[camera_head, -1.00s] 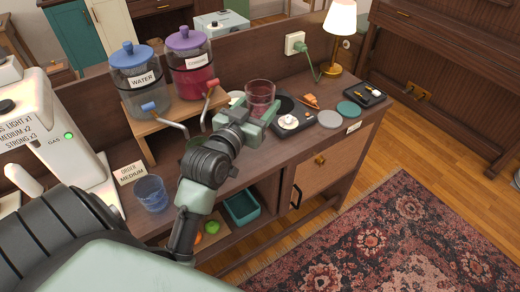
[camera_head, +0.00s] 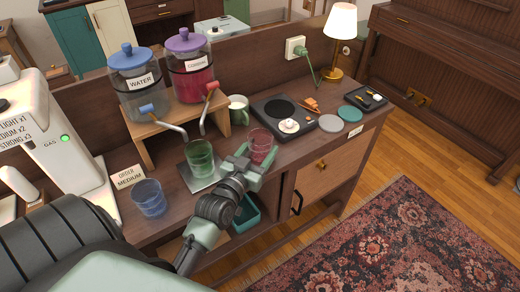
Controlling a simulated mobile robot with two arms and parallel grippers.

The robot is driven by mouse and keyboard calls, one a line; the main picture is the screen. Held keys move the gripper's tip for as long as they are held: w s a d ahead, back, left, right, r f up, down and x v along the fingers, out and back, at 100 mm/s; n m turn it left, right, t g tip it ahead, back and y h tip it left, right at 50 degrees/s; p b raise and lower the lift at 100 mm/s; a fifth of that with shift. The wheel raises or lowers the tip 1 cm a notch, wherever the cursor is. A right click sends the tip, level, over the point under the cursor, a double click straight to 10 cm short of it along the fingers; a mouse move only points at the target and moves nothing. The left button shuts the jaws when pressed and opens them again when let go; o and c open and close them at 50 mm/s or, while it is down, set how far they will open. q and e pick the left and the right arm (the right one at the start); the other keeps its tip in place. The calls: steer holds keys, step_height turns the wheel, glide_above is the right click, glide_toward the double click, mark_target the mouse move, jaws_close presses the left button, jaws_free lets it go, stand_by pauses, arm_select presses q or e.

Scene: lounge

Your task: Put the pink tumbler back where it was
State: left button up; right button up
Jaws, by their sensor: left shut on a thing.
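The pink tumbler (camera_head: 261,142) is see-through and upright near the counter's front edge. My left gripper (camera_head: 256,163) is shut on it, with the jaws around its lower part. I cannot tell whether its base touches the counter (camera_head: 215,134). A green tumbler (camera_head: 200,157) stands to its left on a grey metal plate (camera_head: 205,182) below the dispenser taps. My right gripper is not in view.
A pale mug (camera_head: 238,110) stands behind the pink tumbler. To the right are a black device (camera_head: 270,107) with a round plate, a small white item (camera_head: 289,126), and grey (camera_head: 330,123) and teal (camera_head: 350,113) discs. Water (camera_head: 136,82) and pink (camera_head: 191,70) dispensers stand on a wooden riser.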

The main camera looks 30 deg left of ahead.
arm_select(q)
steer(key=o, duration=1.6)
steer(key=shift+f, duration=0.1)
steer(key=shift+o, duration=0.2)
steer(key=s, duration=0.3)
steer(key=s+d, duration=0.1)
steer(key=s, duration=0.3)
steer(key=s+b, duration=0.1)
steer(key=s, duration=0.3)
steer(key=shift+d+r, duration=0.25)
steer(key=shift+r, duration=0.1)
steer(key=shift+s+d+r, duration=0.1)
steer(key=shift+s+r, duration=0.05)
steer(key=shift+s, duration=0.3)
